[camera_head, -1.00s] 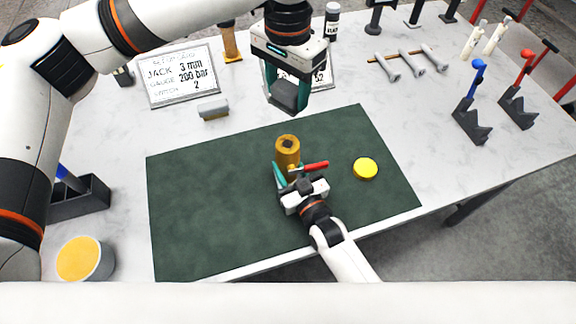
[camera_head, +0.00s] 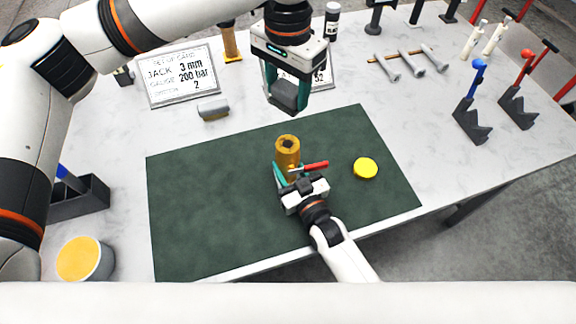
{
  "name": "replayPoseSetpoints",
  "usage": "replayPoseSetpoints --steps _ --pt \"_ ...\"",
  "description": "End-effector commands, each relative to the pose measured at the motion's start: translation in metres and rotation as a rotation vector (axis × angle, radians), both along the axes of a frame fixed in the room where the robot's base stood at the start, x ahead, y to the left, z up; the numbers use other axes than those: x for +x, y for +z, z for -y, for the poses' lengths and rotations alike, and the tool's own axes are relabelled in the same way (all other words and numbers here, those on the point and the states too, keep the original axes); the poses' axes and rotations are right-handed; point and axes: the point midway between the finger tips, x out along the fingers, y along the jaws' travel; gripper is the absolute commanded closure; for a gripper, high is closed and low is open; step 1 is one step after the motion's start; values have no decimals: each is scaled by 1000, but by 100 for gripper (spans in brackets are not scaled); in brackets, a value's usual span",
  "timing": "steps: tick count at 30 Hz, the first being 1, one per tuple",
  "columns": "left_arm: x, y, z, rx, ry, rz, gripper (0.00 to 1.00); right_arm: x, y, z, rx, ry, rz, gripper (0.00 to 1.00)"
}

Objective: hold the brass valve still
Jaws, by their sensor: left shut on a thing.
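The brass valve (camera_head: 287,147) stands upright on the green mat (camera_head: 220,215), with a red handle (camera_head: 314,166) pointing right from its lower part. My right gripper (camera_head: 290,177) reaches in from the front at the valve's lower part. One teal finger shows at the valve's left side. The other finger is mostly hidden, so its grip on the valve is unclear. My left gripper (camera_head: 286,84) is shut on a dark grey block (camera_head: 284,96) and holds it above the table, beyond the valve in the picture.
A yellow disc (camera_head: 365,168) lies on the mat right of the valve. A grey-topped block (camera_head: 213,109) and sign (camera_head: 181,76) stand behind. Several grey bolts (camera_head: 410,64) and blue- and red-topped stands (camera_head: 472,115) are at the right. A yellow-filled tub (camera_head: 84,259) is at front left.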

Motion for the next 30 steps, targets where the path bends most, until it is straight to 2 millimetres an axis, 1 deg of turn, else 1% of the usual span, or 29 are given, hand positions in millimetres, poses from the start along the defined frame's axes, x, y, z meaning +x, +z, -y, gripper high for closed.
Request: replayPoseSetpoints --steps 10,11,15,19,26,30 --pt "0 -1 -1 0 0 -1 64 0 1 0 2 0 4 100" --pt "-1 -4 -3 0 0 -3 64 0 1 0 2 0 4 100" --pt "-4 -25 -17 -1 -1 -8 64 1 1 0 2 0 4 100" --pt "-7 -39 -28 0 0 -4 64 1 2 0 2 0 4 100" --pt "-8 -50 -30 0 1 -1 64 1 2 0 2 0 4 100" --pt "-8 -62 -30 1 1 -2 64 1 2 0 2 0 4 100"
